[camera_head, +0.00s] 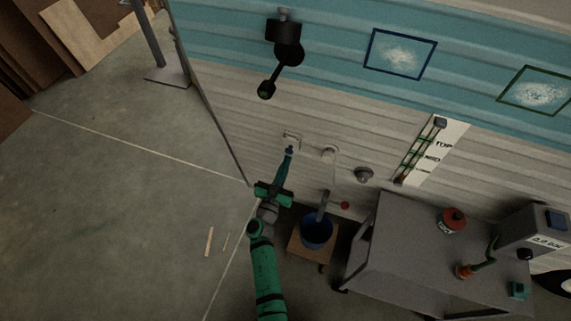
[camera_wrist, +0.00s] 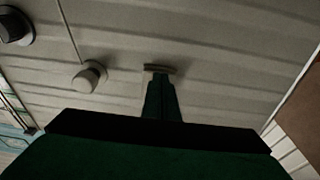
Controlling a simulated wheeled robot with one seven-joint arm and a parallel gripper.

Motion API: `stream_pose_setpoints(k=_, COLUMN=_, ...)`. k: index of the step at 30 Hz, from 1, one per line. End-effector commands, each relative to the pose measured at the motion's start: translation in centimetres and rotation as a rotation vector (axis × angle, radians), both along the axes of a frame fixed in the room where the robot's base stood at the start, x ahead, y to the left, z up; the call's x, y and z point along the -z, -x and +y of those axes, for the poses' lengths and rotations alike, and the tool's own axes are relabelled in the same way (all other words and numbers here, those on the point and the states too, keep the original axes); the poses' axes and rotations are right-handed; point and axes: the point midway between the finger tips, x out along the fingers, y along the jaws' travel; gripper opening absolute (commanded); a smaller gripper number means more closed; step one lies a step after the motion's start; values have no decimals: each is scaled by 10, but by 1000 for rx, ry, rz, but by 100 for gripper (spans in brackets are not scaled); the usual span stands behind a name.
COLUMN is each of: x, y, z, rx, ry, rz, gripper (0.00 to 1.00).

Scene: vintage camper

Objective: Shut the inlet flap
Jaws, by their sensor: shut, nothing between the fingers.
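A small pale fitting, which looks like the inlet flap (camera_head: 292,135), is on the cream lower part of the corrugated camper wall. In the wrist view it shows as a thin dark-edged strip (camera_wrist: 160,68) just beyond the fingertips. My gripper (camera_head: 289,150) is shut and empty, with its tips at the lower edge of this fitting. I cannot tell whether the tips touch it. The wrist view shows the narrow shut fingers (camera_wrist: 160,82) from behind, and they hide what lies below the strip. How far the flap stands open is too small to tell.
A pale round cap (camera_head: 328,152) and a grey round fitting (camera_head: 363,174) sit on the wall to the right. Below are a blue bucket (camera_head: 316,232) on a wooden stool and a grey table (camera_head: 400,250). A black lamp (camera_head: 287,50) hangs above. The floor at left is mostly clear.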

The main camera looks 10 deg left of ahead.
Motion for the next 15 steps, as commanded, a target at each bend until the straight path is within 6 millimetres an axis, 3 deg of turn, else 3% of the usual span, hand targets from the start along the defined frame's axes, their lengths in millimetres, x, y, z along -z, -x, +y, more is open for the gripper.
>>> stream_pose_setpoints(k=1, x=1, y=-7, z=-7, rx=4, ry=-7, rz=7, gripper=0)
stream_pose_setpoints(k=7, x=11, y=-6, z=-6, rx=6, ry=-5, rz=9, gripper=0)
stream_pose_setpoints(k=15, x=55, y=2, z=-3, rx=4, ry=-1, rz=5, gripper=0)
